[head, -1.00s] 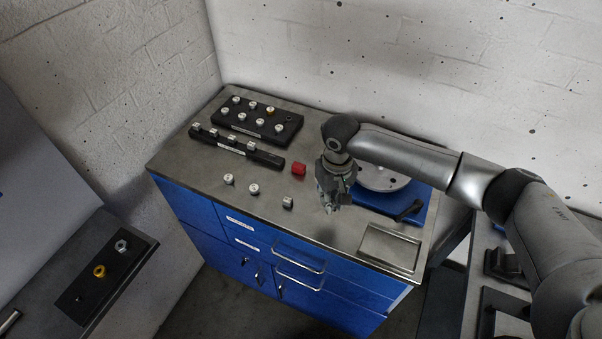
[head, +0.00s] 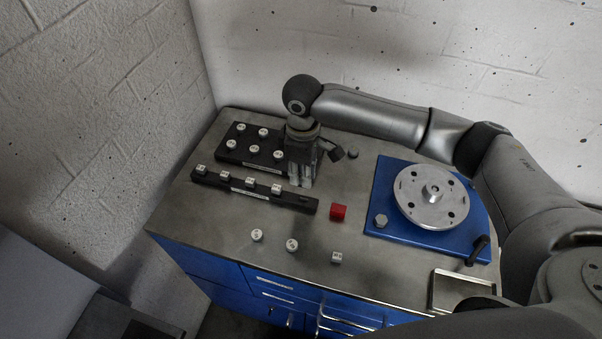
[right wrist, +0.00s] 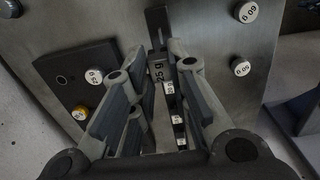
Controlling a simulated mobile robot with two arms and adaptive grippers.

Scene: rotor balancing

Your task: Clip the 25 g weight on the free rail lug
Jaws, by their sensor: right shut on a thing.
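My right gripper (head: 300,184) points down at the right end of the black rail (head: 312,205), the end without a seated weight. In the right wrist view the gripper (right wrist: 160,85) is shut on a small part labelled 25 g, the 25 g weight (right wrist: 158,72). The fingers hide most of it. The rail (right wrist: 155,22) runs beneath the fingers. Several clip weights (head: 250,182) sit in a row on the rail left of the gripper. The free lug is hidden by the gripper, and I cannot tell whether the held weight touches it. My left gripper is out of view.
A black rack (head: 226,155) with round weights stands behind the rail. Loose weights (head: 292,245) lie in front. The blue base (head: 400,232) with the metal rotor (head: 412,205) and a grey tray (head: 433,292) are at right.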

